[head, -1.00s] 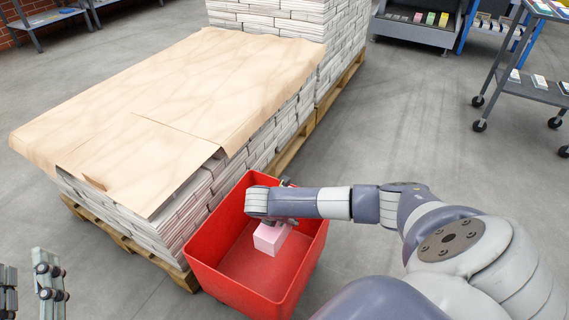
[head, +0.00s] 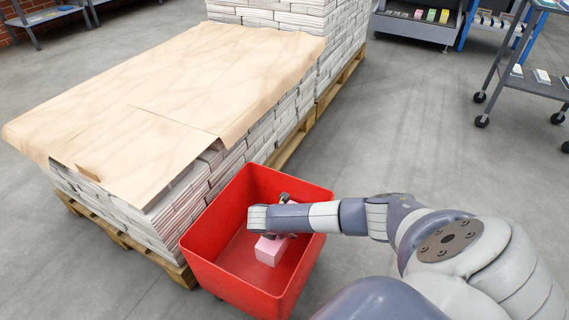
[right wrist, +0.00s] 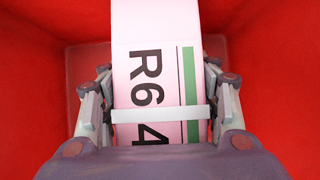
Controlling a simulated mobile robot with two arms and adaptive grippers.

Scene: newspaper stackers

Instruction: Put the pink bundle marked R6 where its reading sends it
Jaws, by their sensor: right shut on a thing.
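The pink bundle (head: 270,250) is inside the red bin (head: 216,284), low between its walls. In the right wrist view the bundle (right wrist: 152,30) shows the print "R6", part of a "4", a green stripe and a white strap across it. My right gripper (head: 272,235) reaches into the bin from the right and is shut on the bundle, one finger at each side of it in the right wrist view (right wrist: 158,112). I cannot tell whether the bundle touches the bin floor. My left gripper is out of view.
A pallet stack covered with brown paper (head: 170,80) stands left of the bin, close to it. A taller white stack (head: 345,45) is behind. A shelf with coloured bundles (head: 415,28) is at the back, and a wheeled cart (head: 530,85) at the right. Grey floor between is clear.

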